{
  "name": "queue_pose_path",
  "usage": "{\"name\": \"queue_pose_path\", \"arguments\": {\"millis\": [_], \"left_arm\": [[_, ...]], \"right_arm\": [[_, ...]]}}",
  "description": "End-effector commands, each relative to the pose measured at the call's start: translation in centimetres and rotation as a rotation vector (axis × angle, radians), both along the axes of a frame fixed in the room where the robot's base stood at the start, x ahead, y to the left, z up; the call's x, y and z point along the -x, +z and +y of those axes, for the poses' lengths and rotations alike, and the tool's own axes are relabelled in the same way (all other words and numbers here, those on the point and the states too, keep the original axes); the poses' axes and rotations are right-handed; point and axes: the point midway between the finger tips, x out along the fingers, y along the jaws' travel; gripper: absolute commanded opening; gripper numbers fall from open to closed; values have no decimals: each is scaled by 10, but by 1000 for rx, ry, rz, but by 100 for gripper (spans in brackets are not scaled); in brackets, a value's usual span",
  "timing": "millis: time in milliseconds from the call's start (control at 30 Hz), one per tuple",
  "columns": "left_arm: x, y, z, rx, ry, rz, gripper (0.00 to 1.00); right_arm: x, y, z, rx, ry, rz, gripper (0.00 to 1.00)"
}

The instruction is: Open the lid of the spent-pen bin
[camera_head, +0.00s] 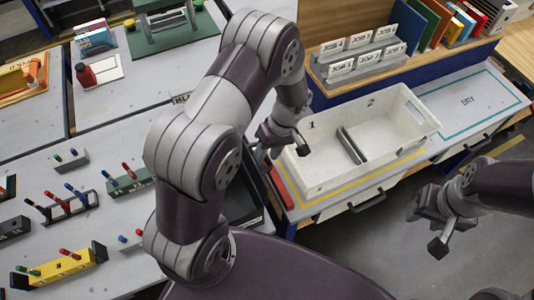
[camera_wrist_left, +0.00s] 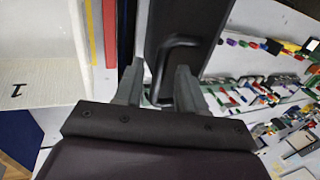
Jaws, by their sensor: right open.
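The spent-pen bin appears to be the dark box (camera_head: 262,222) in the head view, mostly hidden behind my left arm. In the left wrist view its dark lid (camera_wrist_left: 197,18) looks closed and carries a bent bar handle (camera_wrist_left: 163,62). My right gripper (camera_head: 428,228) is open and empty over the floor at right.
The white tray (camera_head: 395,160) marked 1 and 2 stands beside the bin, with a red strip (camera_head: 281,188) between. Pen holders (camera_head: 72,208) and other items cover the left table. A shelf of books (camera_head: 440,25) stands at the back. Floor at right is free.

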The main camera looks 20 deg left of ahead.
Motion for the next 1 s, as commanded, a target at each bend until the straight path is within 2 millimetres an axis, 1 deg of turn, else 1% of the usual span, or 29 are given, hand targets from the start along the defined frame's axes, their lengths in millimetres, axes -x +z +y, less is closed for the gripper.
{"name": "queue_pose_path", "arguments": {"millis": [67, 167, 300, 333, 400, 467, 600, 867, 900, 967, 1000], "left_arm": [[-4, 9, -2, 0, -1, -5, 40], [-10, 29, -7, 0, -1, -6, 40], [-17, 64, -14, 2, -1, -5, 40], [-18, 81, -16, 1, -1, -1, 40], [-21, 96, -18, 0, 0, 3, 40], [-23, 107, -21, 1, 0, 4, 40], [-26, 114, -23, 1, 0, 5, 40], [-27, 113, -24, 1, 1, 3, 40], [-27, 113, -24, 1, 1, 3, 36], [-26, 110, -23, 8, -10, 1, 17], [-22, 106, -23, 25, -38, -4, 4]], "right_arm": [[0, -7, 0, 0, 0, 0, 43], [0, -16, 0, 0, 0, 0, 43], [0, -28, 0, 0, 0, 0, 43], [0, -12, 0, 0, 0, 2, 43], [0, 0, 0, 0, 0, 0, 43], [0, 10, 0, 0, 0, -1, 43], [0, 18, 0, 0, 0, 0, 43], [0, 16, 0, 0, 0, 0, 43], [0, 16, 0, 0, 0, 0, 43], [0, 13, 0, 0, 0, 0, 43], [0, 6, 0, 0, 0, 0, 43]]}}
